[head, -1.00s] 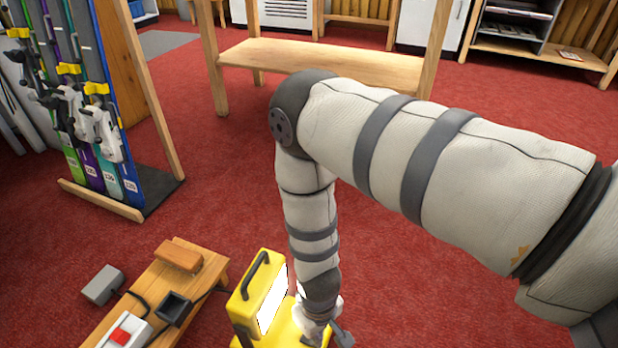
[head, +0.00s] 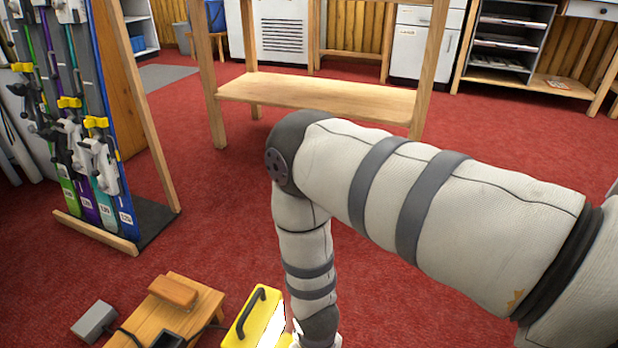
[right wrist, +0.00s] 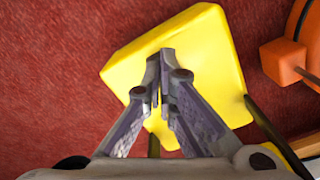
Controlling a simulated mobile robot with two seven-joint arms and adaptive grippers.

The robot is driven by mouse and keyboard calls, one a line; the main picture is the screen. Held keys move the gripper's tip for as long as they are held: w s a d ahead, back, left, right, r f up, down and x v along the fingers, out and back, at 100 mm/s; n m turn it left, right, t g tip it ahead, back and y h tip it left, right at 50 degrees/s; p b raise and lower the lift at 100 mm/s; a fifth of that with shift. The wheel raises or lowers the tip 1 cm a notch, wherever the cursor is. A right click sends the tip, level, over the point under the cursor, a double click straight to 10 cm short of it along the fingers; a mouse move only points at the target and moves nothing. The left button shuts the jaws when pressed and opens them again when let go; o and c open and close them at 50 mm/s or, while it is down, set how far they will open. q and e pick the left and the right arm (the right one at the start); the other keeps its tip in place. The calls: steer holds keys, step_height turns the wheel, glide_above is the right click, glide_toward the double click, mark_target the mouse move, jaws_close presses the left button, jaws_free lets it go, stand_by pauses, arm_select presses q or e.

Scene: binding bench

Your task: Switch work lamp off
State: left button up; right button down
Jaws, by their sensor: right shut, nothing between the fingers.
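The work lamp (head: 252,318) is a yellow box with a dark carry handle, at the bottom of the head view and cut off by its edge. A strip of its bright white front shows on its right side. A yellow, squarish surface that looks like part of the lamp (right wrist: 212,60) fills the middle of the right wrist view. My right gripper (right wrist: 160,75) is shut and empty, its tips in front of that yellow surface. I cannot tell whether they touch it. I see no switch. My left gripper is not in view.
A wooden bench (head: 205,308) with a brown block (head: 173,291) stands left of the lamp. A grey box (head: 94,321) is beside it. A ski rack (head: 100,235) stands at the left and a wooden frame (head: 320,98) behind. Red floor lies open between.

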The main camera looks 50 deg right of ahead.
arm_select(q)
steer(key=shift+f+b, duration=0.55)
steer(key=shift+b, duration=0.25)
arm_select(e)
steer(key=shift+f, duration=1.1)
step_height(320, 180, up, 3)
steer(key=p, duration=0.3)
steer(key=shift+r, duration=0.15)
arm_select(q)
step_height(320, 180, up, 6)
steer(key=p, duration=0.4)
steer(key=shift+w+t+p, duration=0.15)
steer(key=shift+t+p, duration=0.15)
arm_select(e)
step_height(320, 180, up, 6)
steer(key=shift+f, duration=0.15)
